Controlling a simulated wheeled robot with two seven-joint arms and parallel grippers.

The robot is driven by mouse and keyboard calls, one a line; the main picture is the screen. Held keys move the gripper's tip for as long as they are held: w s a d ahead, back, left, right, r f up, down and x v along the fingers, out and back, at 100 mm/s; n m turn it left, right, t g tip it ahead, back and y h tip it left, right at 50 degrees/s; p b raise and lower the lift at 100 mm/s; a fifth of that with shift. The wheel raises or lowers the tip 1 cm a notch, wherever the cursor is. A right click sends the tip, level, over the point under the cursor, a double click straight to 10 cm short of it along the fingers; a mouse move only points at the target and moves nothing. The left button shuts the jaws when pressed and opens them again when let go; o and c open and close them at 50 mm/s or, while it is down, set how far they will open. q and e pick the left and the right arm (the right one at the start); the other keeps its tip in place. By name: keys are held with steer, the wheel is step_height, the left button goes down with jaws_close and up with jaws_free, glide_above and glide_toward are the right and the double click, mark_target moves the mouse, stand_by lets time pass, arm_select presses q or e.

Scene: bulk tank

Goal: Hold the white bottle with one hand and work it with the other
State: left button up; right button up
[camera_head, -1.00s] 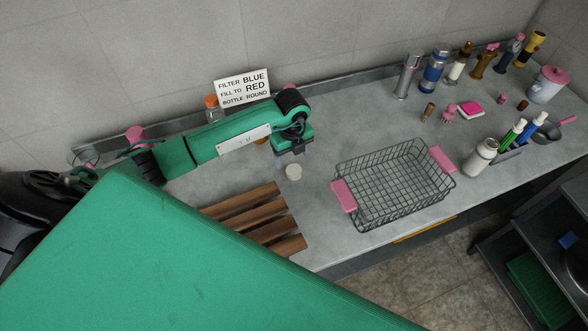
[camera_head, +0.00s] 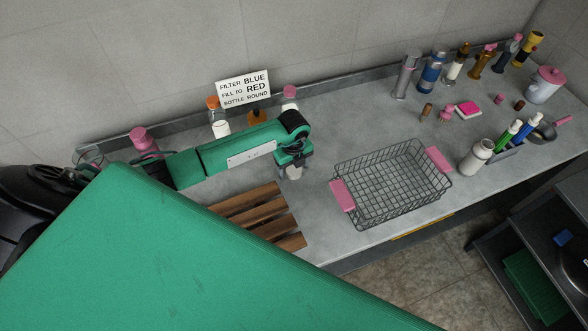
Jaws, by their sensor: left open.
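My left gripper (camera_head: 291,165) is open and points down over the counter, with its arm coming in from the left. A small white object (camera_head: 294,174) shows at its fingertips, partly hidden by the gripper; I cannot tell whether they touch. Another white bottle with an orange cap (camera_head: 219,125) stands at the back left, partly hidden behind my left arm. My right gripper is not in view.
A wire basket (camera_head: 385,192) with pink handles stands right of my left gripper. A slatted wooden rack (camera_head: 262,208) lies to its left. A sign (camera_head: 243,88) leans at the back wall. Several bottles and a pink-lidded pot (camera_head: 545,84) stand at the back right.

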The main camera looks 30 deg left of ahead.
mark_target(294, 168)
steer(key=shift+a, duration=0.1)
arm_select(q)
steer(key=c, duration=1.1)
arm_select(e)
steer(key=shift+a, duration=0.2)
arm_select(q)
steer(key=shift+o, duration=0.2)
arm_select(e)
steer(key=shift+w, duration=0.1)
